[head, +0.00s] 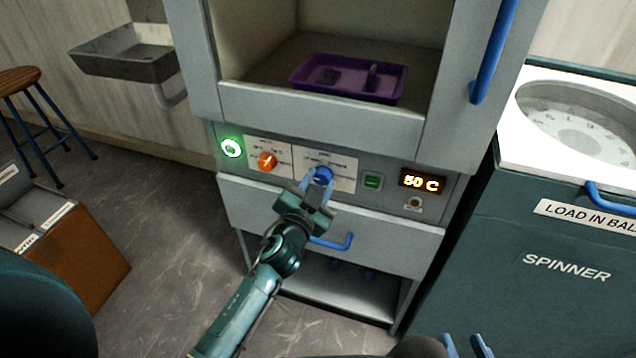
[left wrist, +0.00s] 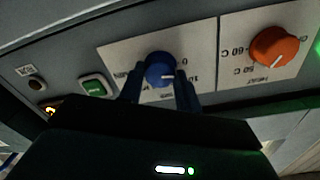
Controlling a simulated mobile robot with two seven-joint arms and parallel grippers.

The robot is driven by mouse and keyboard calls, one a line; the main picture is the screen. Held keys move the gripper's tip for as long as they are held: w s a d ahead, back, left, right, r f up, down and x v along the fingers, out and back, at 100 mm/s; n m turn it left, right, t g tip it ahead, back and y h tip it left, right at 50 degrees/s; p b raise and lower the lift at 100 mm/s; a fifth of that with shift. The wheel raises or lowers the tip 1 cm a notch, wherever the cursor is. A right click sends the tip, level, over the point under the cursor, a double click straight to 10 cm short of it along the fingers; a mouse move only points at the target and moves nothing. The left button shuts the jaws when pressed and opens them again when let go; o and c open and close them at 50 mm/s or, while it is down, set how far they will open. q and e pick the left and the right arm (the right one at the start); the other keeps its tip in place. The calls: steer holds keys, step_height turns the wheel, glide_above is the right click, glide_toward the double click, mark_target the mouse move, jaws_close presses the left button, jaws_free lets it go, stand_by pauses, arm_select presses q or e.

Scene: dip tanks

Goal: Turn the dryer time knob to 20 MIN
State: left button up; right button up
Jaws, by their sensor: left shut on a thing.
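The blue dryer time knob (head: 322,175) is on a white label plate on the dryer's front panel. My left gripper (head: 318,182) is shut on it, with one finger on each side. In the left wrist view the knob (left wrist: 160,70) shows between the two fingers (left wrist: 160,92). Its white pointer line lies toward the printed 10. The 0 mark is legible close by; the 20 MIN mark cannot be read clearly. My right gripper (head: 467,346) is at the bottom edge of the head view, fingers apart, with nothing visible between them.
An orange heater knob (head: 267,161), a lit green ring button (head: 231,147), a green switch (head: 372,181) and a display reading 50 C (head: 422,182) share the panel. A blue drawer handle (head: 335,243) sits below. A purple tray (head: 348,95) is inside the dryer. The spinner (head: 565,240) stands right.

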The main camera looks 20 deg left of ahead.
arm_select(q)
steer(key=m, duration=0.4)
steer(key=shift+m, duration=0.3)
steer(key=m, duration=0.6)
steer(key=shift+r+p, duration=0.1)
steer(key=shift+p, duration=0.2)
steer(key=m, duration=0.4)
steer(key=shift+d+m+y, duration=0.1)
steer(key=shift+m+y, duration=0.2)
steer(key=m+p, duration=0.1)
steer(key=m, duration=0.2)
steer(key=shift+m, duration=1.2)
arm_select(e)
steer(key=shift+w+a+f+g, duration=0.1)
steer(key=shift+w+a+g, duration=0.2)
steer(key=shift+a+g, duration=0.15)
steer(key=shift+w, duration=0.1)
arm_select(q)
steer(key=o, duration=0.8)
steer(key=shift+o, duration=0.8)
arm_select(e)
steer(key=shift+f, duration=0.2)
